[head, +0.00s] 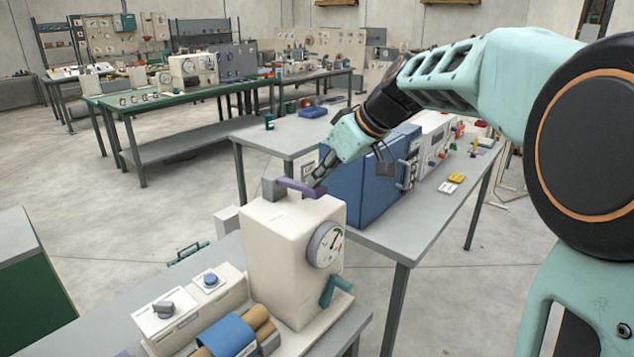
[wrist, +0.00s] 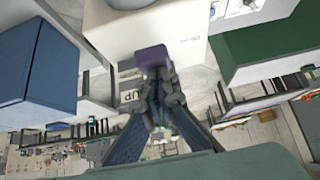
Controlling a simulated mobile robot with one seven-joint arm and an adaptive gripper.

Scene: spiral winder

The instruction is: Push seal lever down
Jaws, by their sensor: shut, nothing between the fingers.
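The seal lever (head: 300,187) looks like a purple bar on top of the cream winder machine (head: 290,240). It runs from a grey block (head: 272,188) toward the right and lies nearly level. My gripper (head: 316,181) is shut and empty, with its tips at the lever's right end. In the wrist view the purple lever end (wrist: 152,57) shows just beyond the closed fingertips (wrist: 158,76). I cannot tell whether they touch it. The fingers hide part of the lever and the label under it.
The machine has a dial (head: 326,244) and a teal crank (head: 336,288) on its side. A blue box (head: 365,185) stands on the bench close behind. Control boxes with knobs (head: 164,307) and a blue-wrapped roll (head: 228,334) lie in front.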

